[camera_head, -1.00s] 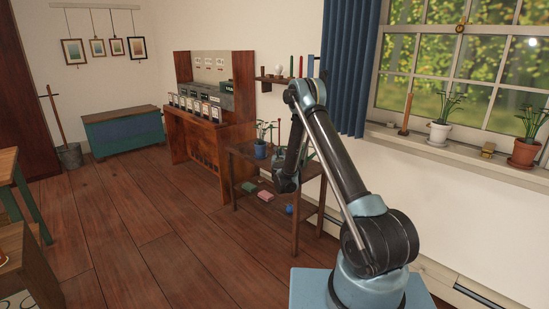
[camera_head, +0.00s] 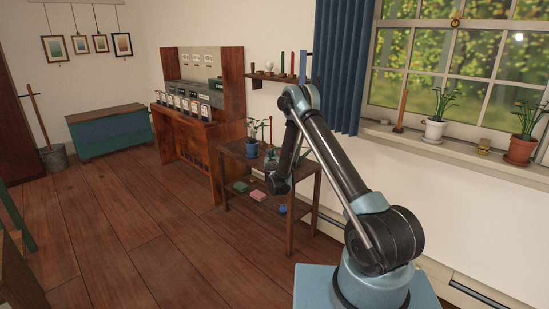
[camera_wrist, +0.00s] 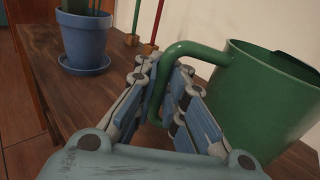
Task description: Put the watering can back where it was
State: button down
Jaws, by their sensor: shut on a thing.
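The green watering can (camera_wrist: 262,105) fills the right of the wrist view, its open rim at the top. My gripper (camera_wrist: 163,85) is shut on its curved green handle. The can is close above or at the wooden table top (camera_wrist: 115,103); I cannot tell whether it touches.
A blue potted plant (camera_wrist: 86,40) on a saucer stands left of my gripper. Thin upright rods (camera_wrist: 143,24) stand behind it. A red-brown desk (camera_head: 205,135) is left of the table, and a wall shelf (camera_head: 268,77) hangs above. The wooden floor in front is clear.

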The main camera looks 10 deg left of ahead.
dwell(0.3)
jog(key=c, duration=1.7)
grip_release()
